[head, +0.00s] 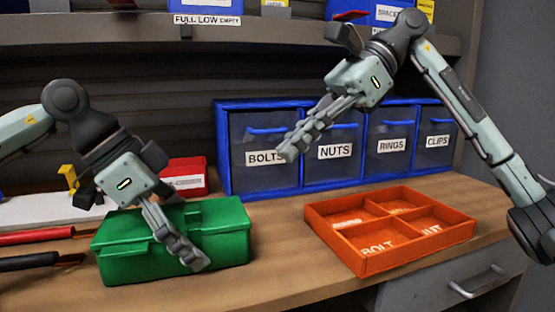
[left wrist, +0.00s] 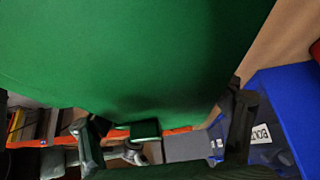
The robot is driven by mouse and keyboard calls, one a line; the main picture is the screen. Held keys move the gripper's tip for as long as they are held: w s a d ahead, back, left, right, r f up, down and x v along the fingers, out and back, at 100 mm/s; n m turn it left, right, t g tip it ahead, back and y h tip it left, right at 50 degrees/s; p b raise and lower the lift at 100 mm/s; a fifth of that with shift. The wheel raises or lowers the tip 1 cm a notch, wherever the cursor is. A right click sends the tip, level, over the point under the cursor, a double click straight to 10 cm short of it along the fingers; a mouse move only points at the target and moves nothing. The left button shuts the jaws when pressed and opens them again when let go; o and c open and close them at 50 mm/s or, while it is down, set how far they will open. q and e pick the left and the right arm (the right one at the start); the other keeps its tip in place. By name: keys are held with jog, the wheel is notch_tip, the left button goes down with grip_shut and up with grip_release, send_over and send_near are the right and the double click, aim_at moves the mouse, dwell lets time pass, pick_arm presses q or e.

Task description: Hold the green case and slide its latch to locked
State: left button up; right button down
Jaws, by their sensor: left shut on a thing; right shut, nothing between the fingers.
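The green case (head: 125,248) stands closed on the bench at the left in the head view. My left gripper (head: 196,262) reaches down across its top and front and is shut on it. The case's green surface (left wrist: 130,50) fills the upper part of the left wrist view. The left fingers cover part of the case front, and I cannot make out the latch or its position. My right gripper (head: 288,152) is shut and empty, raised in front of the blue drawers, to the right of the case and apart from it.
An orange divided tray (head: 362,266) lies on the bench to the right. Blue-framed drawers (head: 336,154) labelled BOLTS, NUTS, RINGS and CLIPS stand behind. A red bin (head: 185,178) is behind the case. Red and black handled tools (head: 35,236) lie left. Bench between case and tray is clear.

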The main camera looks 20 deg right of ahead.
dwell(0.3)
pick_arm(q)
jog(key=o, duration=1.4)
